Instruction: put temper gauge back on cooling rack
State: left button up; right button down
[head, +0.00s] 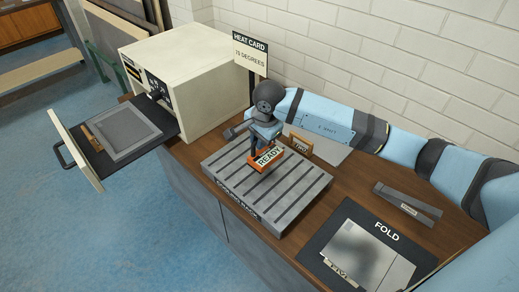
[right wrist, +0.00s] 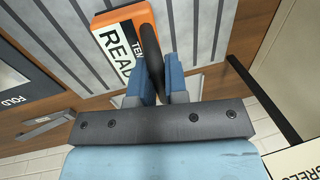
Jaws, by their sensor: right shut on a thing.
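The temper gauge (head: 267,158) is a small orange block with a white face reading READY. In the right wrist view the gauge (right wrist: 124,40) shows beside my fingers, with a dark upright handle between them. My right gripper (head: 258,146) is shut on the gauge, over the middle of the cooling rack. The cooling rack (head: 287,203) is a grey slatted plate on the wooden bench; its slats also show in the right wrist view (right wrist: 200,30). I cannot tell whether the gauge touches the slats. My left gripper is not in view.
A cream oven (head: 195,75) stands at the left, its door (head: 78,150) open and a grey tray (head: 122,131) pulled out. A HEAT CARD sign (head: 250,53) stands behind the rack. A FOLD mat (head: 345,217) and a grey tool (head: 408,203) lie to the right.

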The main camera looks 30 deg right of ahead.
aim_at(265, 156)
notch_tip(265, 156, down, 4)
jog(key=shift+f, duration=0.15)
jog(key=shift+f, duration=0.1)
jog(key=c, duration=1.1)
grip_release()
jog(key=shift+c, duration=0.2)
notch_tip(265, 156, up, 12)
jog(key=s, duration=0.2)
jog(key=shift+d, duration=0.35)
jog(key=shift+s+a, duration=0.1)
jog(key=shift+s, duration=0.05)
